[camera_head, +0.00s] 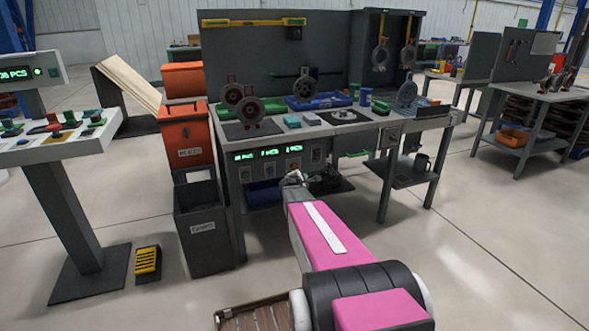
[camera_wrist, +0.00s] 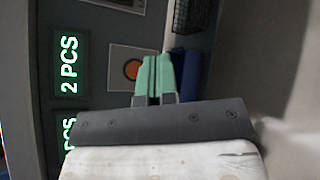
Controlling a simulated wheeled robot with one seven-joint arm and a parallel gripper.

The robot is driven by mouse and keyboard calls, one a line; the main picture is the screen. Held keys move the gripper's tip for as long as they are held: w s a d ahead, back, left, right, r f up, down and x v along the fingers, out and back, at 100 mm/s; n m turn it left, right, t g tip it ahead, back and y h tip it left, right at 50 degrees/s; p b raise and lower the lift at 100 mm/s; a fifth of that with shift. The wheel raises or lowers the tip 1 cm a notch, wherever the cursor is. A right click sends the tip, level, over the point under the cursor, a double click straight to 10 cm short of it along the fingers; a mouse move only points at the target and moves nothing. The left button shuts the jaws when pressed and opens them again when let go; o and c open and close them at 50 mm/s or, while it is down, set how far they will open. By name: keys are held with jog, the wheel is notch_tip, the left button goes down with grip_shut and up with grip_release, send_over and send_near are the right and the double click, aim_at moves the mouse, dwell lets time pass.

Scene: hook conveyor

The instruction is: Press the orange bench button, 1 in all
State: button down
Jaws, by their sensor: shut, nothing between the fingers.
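The orange button (camera_wrist: 132,69) is a round disc on a pale square plate in the wrist view, beside the lit "2 PCS" display (camera_wrist: 69,65). In the head view the orange button (camera_head: 293,164) is on the bench's front panel, just beyond my arm's end. My gripper (camera_wrist: 153,62) has green fingers shut together with nothing between them. Its tips appear beside the button and overlap its edge in the picture; I cannot tell whether they touch it. In the head view my gripper (camera_head: 294,177) is small and low in front of the panel.
The bench (camera_head: 225,147) carries several parts and trays on top. A blue bin (camera_head: 263,193) sits beneath the panel. A dark grey bin (camera_head: 203,235) and an orange bin (camera_head: 187,135) stand to the left. A console (camera_head: 70,150) stands at far left. Open floor lies at the right.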

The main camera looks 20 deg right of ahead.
jog(key=w, duration=0.7)
jog(key=shift+a, duration=0.15)
jog(key=shift+w, duration=0.25)
dwell(1.6)
jog(key=shift+w, duration=0.3)
jog(key=shift+w, duration=0.4)
dwell(0.8)
jog(key=shift+s, duration=0.85)
jog(key=shift+s, duration=2.5)
